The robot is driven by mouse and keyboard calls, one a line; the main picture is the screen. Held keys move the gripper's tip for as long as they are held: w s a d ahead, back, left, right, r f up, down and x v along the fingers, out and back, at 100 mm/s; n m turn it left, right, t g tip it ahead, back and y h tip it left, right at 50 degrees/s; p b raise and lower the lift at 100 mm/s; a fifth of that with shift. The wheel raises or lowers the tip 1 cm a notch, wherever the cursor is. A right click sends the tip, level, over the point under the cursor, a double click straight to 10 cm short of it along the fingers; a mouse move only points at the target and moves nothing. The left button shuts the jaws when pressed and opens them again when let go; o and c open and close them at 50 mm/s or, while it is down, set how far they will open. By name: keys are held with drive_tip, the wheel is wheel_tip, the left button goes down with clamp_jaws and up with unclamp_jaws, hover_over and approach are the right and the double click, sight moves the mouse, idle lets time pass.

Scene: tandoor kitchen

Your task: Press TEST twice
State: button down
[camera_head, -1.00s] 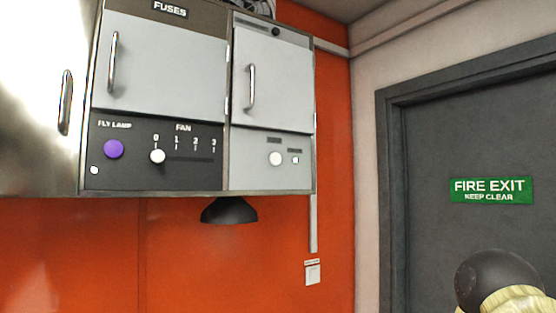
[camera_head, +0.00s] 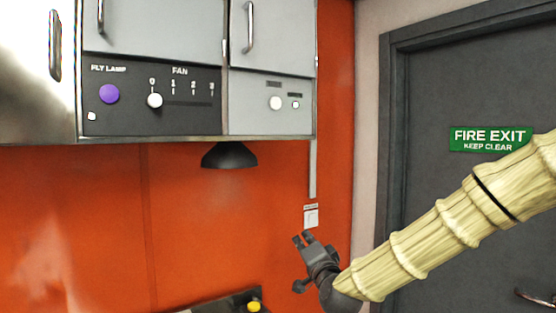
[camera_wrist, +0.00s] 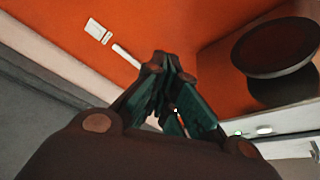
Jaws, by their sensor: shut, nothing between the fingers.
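The grey right-hand cabinet panel (camera_head: 270,103) carries a round white button (camera_head: 275,103) and a small square button (camera_head: 295,105), each under a small label too blurred to read. I cannot tell which one is TEST. A white wall switch (camera_head: 311,218) with an unreadable label sits below on the orange wall; it also shows in the wrist view (camera_wrist: 95,29). My gripper (camera_head: 303,239) is shut and empty, below the panel and just below and left of the switch in the picture. In the wrist view, its fingertips (camera_wrist: 165,62) come together; the panel's round button (camera_wrist: 264,130) shows at right beside a green light (camera_wrist: 239,133).
A dark lamp hood (camera_head: 229,156) hangs under the cabinet and shows large in the wrist view (camera_wrist: 275,47). The left panel has a purple FLY LAMP button (camera_head: 108,94) and a FAN slider (camera_head: 155,101). A grey FIRE EXIT door (camera_head: 440,190) stands right. A yellow object (camera_head: 254,306) is below.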

sight(275, 103)
drive_tip(key=s+r+m+t, duration=0.2)
drive_tip(key=s+r+t, duration=0.1)
drive_tip(key=r, duration=1.5)
drive_tip(key=s+d+r+m+t, duration=0.1)
drive_tip(key=s+r+m+t, duration=0.1)
drive_tip(key=r, duration=1.6)
drive_tip(key=shift+s+d+t, duration=0.15)
drive_tip(key=shift+s+t, duration=0.75)
drive_tip(key=shift+w, duration=0.1)
drive_tip(key=w+a+p, duration=0.1)
drive_tip(key=w, duration=0.1)
drive_tip(key=w+a+p, duration=0.1)
drive_tip(key=w+a, duration=0.1)
drive_tip(key=w+a+p, duration=0.1)
drive_tip(key=w+a, duration=0.1)
drive_tip(key=w, duration=0.1)
drive_tip(key=shift+a, duration=0.1)
drive_tip(key=shift+w+a, duration=0.1)
drive_tip(key=shift+a, duration=0.05)
drive_tip(key=shift+w+a+b, duration=0.15)
drive_tip(key=shift+w+b, duration=0.05)
drive_tip(key=shift+b, duration=0.1)
